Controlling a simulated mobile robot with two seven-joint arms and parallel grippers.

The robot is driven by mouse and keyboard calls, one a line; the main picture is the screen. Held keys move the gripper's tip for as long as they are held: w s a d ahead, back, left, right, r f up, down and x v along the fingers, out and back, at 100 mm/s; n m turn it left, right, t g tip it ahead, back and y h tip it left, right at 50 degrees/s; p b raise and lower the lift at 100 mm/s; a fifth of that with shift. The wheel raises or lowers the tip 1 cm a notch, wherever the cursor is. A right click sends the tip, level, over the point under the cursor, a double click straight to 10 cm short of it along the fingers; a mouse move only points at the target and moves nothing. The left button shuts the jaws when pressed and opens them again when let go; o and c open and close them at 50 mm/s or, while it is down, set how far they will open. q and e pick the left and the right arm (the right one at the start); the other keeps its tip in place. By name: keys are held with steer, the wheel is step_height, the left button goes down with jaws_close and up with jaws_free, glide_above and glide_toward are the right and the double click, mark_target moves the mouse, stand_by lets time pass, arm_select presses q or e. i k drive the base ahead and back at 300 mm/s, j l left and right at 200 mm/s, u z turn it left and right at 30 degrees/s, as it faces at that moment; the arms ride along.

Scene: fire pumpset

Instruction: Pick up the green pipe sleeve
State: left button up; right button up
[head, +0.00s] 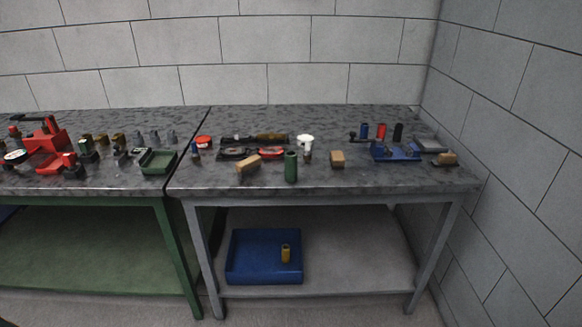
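The green pipe sleeve (291,166) stands upright near the front edge of the right-hand table's dark mottled top (390,181), left of the table's middle. It looks like a plain dark green cylinder. A tan block lies to its left and another tan block stands to its right, both apart from it. Neither of my grippers shows in the head view, and nothing is seen touching the sleeve.
Near the sleeve are tan blocks (248,163) (337,159), a red-and-black round part (271,152) and a white-topped part (306,142). A blue fixture (395,151) stands right. A blue bin (235,270) sits on the lower shelf. A green-legged table (85,185) adjoins left; walls stand behind and right.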

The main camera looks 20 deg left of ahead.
mark_target(290, 156)
steer(key=i+j+z, duration=0.2)
steer(key=j, duration=0.15)
steer(key=i+j+z, duration=0.25)
steer(key=j, duration=0.15)
steer(key=j+z, duration=0.2)
steer(key=j, duration=0.15)
